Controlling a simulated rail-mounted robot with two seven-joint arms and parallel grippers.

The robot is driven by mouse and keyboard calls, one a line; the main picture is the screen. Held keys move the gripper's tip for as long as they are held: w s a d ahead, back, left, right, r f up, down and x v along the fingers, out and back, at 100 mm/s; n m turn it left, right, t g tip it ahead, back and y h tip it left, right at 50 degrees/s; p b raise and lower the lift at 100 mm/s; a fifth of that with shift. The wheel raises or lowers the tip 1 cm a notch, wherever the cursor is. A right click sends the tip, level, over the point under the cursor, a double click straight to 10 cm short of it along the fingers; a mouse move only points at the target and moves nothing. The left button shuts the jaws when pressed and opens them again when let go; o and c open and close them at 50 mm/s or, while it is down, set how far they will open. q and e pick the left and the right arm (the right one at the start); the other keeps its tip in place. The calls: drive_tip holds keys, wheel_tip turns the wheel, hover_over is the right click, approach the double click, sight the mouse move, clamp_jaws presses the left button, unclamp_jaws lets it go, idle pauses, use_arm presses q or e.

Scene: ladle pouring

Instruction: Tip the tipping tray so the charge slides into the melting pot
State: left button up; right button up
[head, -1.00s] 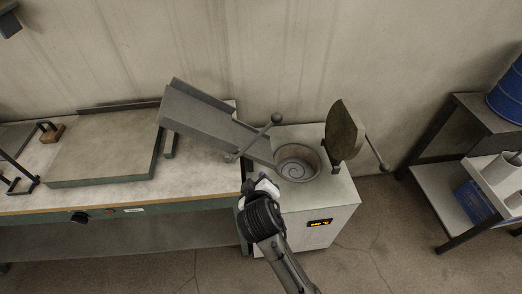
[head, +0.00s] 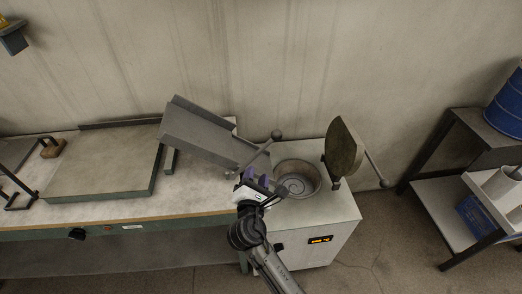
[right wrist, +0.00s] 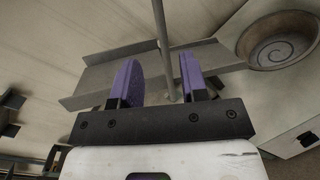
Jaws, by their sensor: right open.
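The grey tipping tray (head: 205,138) slopes down to the right, with its low end by the melting pot (head: 297,179). Its channel looks empty, and I see no charge. A lever with a ball knob (head: 276,135) crosses its low end. The open round pot has a spiral mark inside; it also shows in the right wrist view (right wrist: 280,48). My right gripper (head: 262,182) is open just in front of the tray's low end. In the right wrist view, the lever rod (right wrist: 162,35) runs between its purple fingertips, with gaps at both sides. My left gripper is out of view.
The pot's raised lid (head: 343,148) stands to its right with a handle sticking out. A bench (head: 110,210) with a flat plate (head: 105,165) is on the left. A shelf with a blue drum (head: 508,105) stands at the far right, across bare floor.

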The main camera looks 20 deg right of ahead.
sight(261, 151)
drive_tip(key=b+x, duration=0.1)
drive_tip(key=x, duration=1)
drive_tip(key=shift+c, duration=0.3)
clamp_jaws()
